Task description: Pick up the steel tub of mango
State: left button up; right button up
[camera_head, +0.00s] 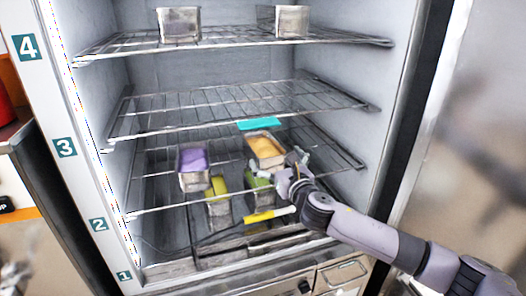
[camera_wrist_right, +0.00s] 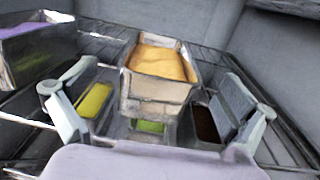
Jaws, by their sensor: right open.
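The steel tub of mango (camera_head: 266,149), filled with orange-yellow, sits on the lowest wire shelf in the head view. In the right wrist view the steel tub (camera_wrist_right: 158,92) is in the middle, its near end facing me. My right gripper (camera_head: 278,170) is at the near side of the tub. In the wrist view its fingers (camera_wrist_right: 155,108) are spread wide, one to the left and one to the right of the tub's near end, with gaps showing. It holds nothing. My left gripper is in neither view.
A tub of purple (camera_head: 193,165) stands left of the mango tub on the same shelf. Tubs with yellow (camera_head: 217,190) and green (camera_head: 258,190) sit below. The middle wire shelf (camera_head: 230,105) above is empty. Two steel tubs stand on the top shelf (camera_head: 235,42).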

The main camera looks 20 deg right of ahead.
jog(key=shift+w, duration=0.75)
jog(key=w+p, duration=0.1)
jog(key=w, duration=0.1)
jog(key=w+p, duration=0.1)
jog(key=w, duration=0.1)
jog(key=shift+a+f, duration=0.15)
jog(key=shift+w+f, duration=0.15)
jog(key=shift+w, duration=0.55)
jog(key=shift+s, duration=0.1)
jog(key=shift+c, duration=0.6)
jog(key=c, duration=1.6)
jog(key=shift+c, duration=0.5)
jog(key=shift+r, duration=0.2)
